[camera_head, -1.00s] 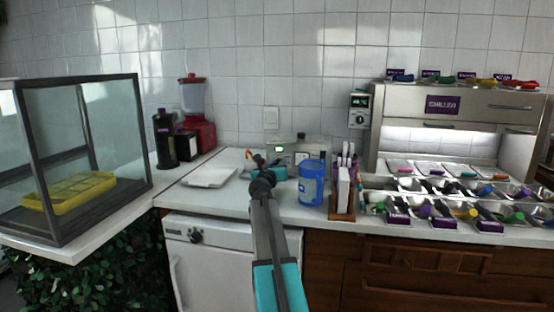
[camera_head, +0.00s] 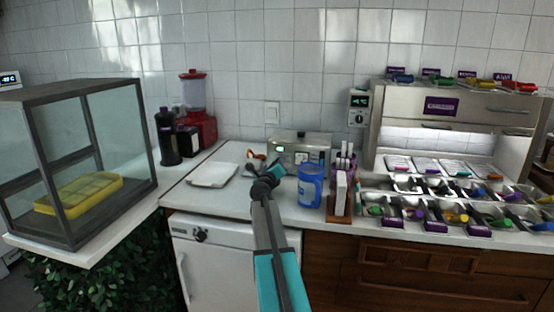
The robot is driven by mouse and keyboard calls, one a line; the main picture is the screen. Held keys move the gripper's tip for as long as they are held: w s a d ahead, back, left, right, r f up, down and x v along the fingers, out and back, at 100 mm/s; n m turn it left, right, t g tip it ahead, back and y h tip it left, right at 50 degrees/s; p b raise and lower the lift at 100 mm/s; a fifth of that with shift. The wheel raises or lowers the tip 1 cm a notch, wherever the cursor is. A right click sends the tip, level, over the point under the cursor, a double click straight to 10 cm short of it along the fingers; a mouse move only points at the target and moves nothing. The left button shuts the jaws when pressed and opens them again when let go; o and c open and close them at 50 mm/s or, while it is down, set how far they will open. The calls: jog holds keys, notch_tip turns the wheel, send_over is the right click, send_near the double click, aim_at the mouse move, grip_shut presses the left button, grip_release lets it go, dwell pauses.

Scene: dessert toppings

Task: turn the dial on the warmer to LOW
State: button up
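A steel box with a lit green display (camera_head: 300,148), which looks like the warmer, stands on the counter against the tiled wall. A pale panel with a dark knob shows on its front; its setting is too small to read. My gripper (camera_head: 284,166), dark with teal parts, is in front of the box, at its lower left. My arm and wrist hide part of the counter there. I cannot tell whether the fingers are apart or touch the box.
A blue tub (camera_head: 311,186) and a wooden holder (camera_head: 341,207) stand close on the right. A white tray (camera_head: 212,174) lies left. Another knobbed control box (camera_head: 358,107) hangs on the wall. A white appliance with a knob (camera_head: 201,235) is under the counter.

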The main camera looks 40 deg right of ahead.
jog(key=shift+n+p, duration=0.6)
jog(key=shift+p, duration=0.05)
jog(key=o, duration=1.1)
jog(key=shift+c, duration=0.2)
jog(key=shift+v, duration=6.85)
jog(key=shift+r, duration=0.1)
